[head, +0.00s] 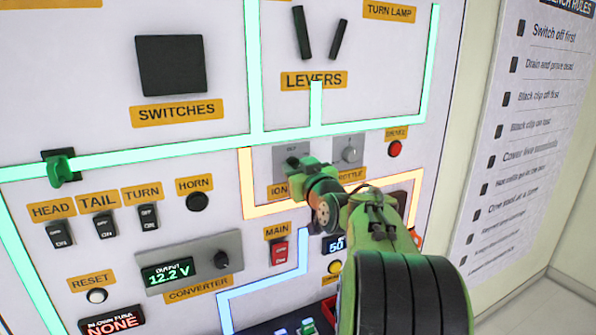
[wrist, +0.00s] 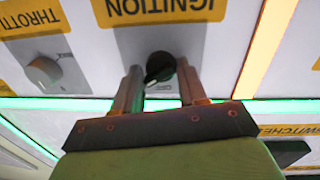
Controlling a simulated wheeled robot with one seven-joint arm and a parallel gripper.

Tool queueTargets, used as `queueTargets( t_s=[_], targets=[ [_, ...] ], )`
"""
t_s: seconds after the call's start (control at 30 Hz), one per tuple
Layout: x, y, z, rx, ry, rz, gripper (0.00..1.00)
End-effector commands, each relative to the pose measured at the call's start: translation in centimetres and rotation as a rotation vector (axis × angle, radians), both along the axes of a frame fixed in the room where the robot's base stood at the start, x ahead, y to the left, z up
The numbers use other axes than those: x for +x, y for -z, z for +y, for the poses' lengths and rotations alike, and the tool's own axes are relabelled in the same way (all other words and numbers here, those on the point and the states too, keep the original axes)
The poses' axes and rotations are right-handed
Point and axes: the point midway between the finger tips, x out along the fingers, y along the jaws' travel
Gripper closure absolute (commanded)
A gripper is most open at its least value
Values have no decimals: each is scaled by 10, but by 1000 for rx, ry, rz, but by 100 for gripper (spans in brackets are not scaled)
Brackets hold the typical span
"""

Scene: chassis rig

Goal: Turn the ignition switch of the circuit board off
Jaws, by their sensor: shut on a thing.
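The ignition switch is a black rotary knob (wrist: 158,66) on a grey plate under the upside-down IGNITION label (wrist: 160,10) in the wrist view. My gripper (wrist: 160,72) has one finger on each side of the knob and is shut on it. An OFF mark shows on the plate close to the knob, between the fingers. The knob's exact pointing direction is hard to tell. In the head view my gripper (head: 299,165) reaches the ignition plate (head: 291,151) from the lower right and hides most of the knob and its label.
The throttle knob (head: 348,154) sits right of the ignition plate, with a red button (head: 395,149) beyond. The red MAIN switch (head: 279,252), a converter (head: 190,263) and several rocker switches are lower left. Green and orange strips glow; a green lever (head: 60,167) is far left.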

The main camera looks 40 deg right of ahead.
Motion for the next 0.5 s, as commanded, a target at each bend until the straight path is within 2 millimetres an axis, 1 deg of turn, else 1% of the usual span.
queueTargets(
  t_s=[0.03,0.27,0.5],
  targets=[
    [1,3,2,-20,-3,3,89],
    [1,7,2,-163,-5,42,89],
    [1,9,3,-376,-6,105,89]
  ],
)
